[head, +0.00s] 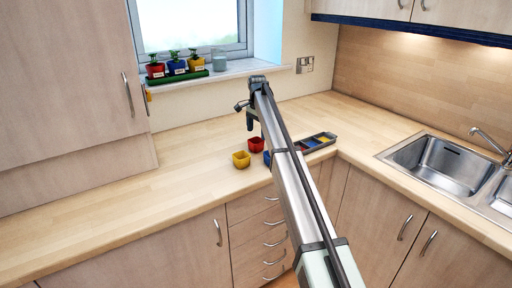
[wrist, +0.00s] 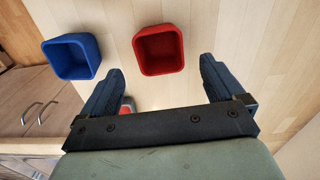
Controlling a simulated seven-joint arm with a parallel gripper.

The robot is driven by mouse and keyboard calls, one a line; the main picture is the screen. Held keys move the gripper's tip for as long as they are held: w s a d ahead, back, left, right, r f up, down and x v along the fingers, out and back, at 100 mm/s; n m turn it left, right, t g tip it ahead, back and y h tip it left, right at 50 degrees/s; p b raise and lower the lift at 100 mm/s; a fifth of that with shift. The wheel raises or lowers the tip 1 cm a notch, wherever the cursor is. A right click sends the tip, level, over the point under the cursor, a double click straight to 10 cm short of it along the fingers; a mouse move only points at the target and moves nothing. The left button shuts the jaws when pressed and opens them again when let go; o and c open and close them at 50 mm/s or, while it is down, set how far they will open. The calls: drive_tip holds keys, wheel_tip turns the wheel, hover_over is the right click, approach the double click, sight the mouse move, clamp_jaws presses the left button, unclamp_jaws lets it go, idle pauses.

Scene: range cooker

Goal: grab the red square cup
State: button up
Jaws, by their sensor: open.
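The red square cup (wrist: 158,50) stands upright and empty on the wooden counter in the wrist view, just beyond and between the fingertips. In the head view the red cup (head: 256,145) is on the counter near the front edge, below my gripper. My gripper (wrist: 158,85) is open with nothing between its two dark fingers. In the head view my gripper (head: 251,115) hangs above the counter behind the cup area, pointing down. The cup is not touched by the fingers in the wrist view.
A blue square cup (wrist: 71,57) stands left of the red one in the wrist view. A yellow cup (head: 241,160) stands nearby. A dark tray (head: 321,141) with coloured compartments lies to the right. Potted plants (head: 175,66) stand on the sill. The left counter is clear; a sink (head: 440,165) is right.

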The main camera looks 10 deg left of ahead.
sight(256, 139)
drive_tip(key=f, duration=0.5)
drive_tip(key=shift+s+a, duration=0.2)
drive_tip(key=shift+s, duration=0.05)
drive_tip(key=c, duration=1)
